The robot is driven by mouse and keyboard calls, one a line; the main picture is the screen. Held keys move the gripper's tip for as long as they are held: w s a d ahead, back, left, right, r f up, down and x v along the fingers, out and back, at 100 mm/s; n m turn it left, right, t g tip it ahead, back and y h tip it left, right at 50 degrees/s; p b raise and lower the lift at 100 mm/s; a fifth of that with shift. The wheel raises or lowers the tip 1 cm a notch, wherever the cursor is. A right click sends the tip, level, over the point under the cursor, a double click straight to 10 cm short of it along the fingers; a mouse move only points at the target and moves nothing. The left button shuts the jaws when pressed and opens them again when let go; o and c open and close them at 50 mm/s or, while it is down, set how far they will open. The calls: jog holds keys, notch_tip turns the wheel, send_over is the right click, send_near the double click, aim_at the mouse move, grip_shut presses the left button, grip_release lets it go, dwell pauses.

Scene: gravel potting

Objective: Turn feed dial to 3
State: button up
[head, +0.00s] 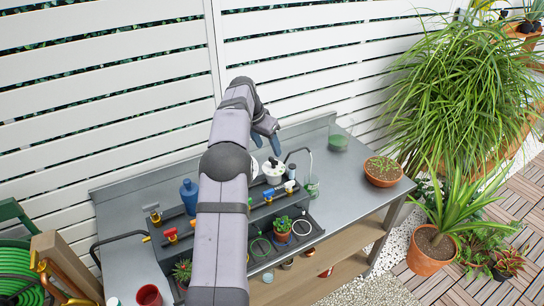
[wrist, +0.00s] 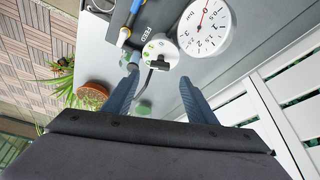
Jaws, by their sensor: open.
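The feed dial (wrist: 158,50) is a white disc with a black lever and small coloured marks, beside a "FEED" label in the wrist view. The numbers and the setting are too small to read. In the head view it shows as a white disc (head: 280,168) on the bench. My gripper (wrist: 158,77) is open, its two blue fingers spread and empty. The dial and lever appear between and beyond the fingertips, with no visible contact. In the head view my gripper (head: 267,143) is above and behind the dial.
A white pressure gauge (wrist: 205,26) with a red needle stands next to the dial. A blue bottle (head: 189,196), small valves and a potted plant (head: 282,228) crowd the bench. A clay pot (head: 382,172) stands at right. Bare bench top lies around (head: 350,205).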

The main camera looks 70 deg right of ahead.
aim_at(273, 159)
jog(key=shift+p+x, duration=1.4)
jog(key=shift+x, duration=2.1)
jog(key=c, duration=1.1)
